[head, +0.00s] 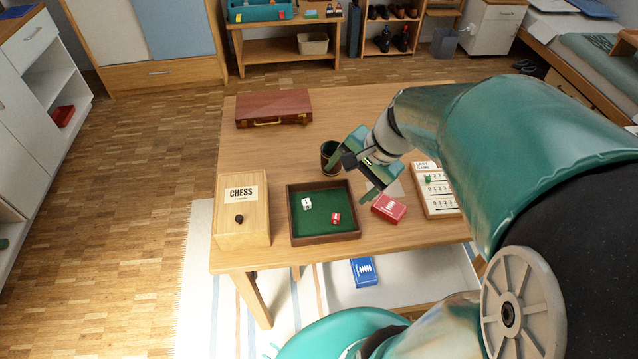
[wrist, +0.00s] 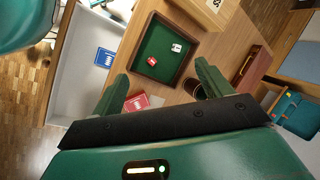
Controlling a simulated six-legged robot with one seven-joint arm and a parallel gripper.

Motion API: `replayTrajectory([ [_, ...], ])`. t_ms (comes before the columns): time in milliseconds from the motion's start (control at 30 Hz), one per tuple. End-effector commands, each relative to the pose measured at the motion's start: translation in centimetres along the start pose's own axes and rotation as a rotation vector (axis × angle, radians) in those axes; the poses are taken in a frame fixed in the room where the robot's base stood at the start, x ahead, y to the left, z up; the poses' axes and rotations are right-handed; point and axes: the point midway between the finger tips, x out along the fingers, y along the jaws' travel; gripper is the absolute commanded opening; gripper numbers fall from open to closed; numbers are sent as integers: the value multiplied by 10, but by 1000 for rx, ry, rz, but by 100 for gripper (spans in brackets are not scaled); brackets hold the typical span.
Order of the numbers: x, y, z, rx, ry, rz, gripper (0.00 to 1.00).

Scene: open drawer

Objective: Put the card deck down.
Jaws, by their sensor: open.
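A red card deck (head: 388,208) lies flat on the wooden table, right of the dice tray; it also shows in the wrist view (wrist: 136,102), beside one finger. A blue card deck (head: 364,271) lies in the open drawer under the tabletop, and it shows in the wrist view (wrist: 104,57) too. My gripper (head: 362,167) is over the table, above and left of the red deck in the head view. Its fingers (wrist: 162,78) are spread wide with nothing between them. It touches neither deck, as far as I can see.
On the table (head: 290,160) stand a chess box (head: 242,210), a green-lined dice tray (head: 294,238) with two dice, a dark cup (head: 329,158), a brown case (head: 273,107) and a score board (head: 437,190). The open drawer (head: 425,275) has bare room.

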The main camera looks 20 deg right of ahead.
Motion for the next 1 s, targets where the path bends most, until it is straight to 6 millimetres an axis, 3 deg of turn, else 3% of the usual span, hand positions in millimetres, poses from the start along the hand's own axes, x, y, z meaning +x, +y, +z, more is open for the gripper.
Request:
replayTrajectory([
  [33, -8, -9, 20, -141, 29, 18, 78],
  [200, -33, -20, 73, -581, 135, 87, 78],
  [400, -61, -23, 115, -1004, 272, 143, 78],
  [600, -72, -22, 128, -1159, 334, 166, 78],
  [1000, -72, -22, 127, -1158, 334, 166, 78],
])
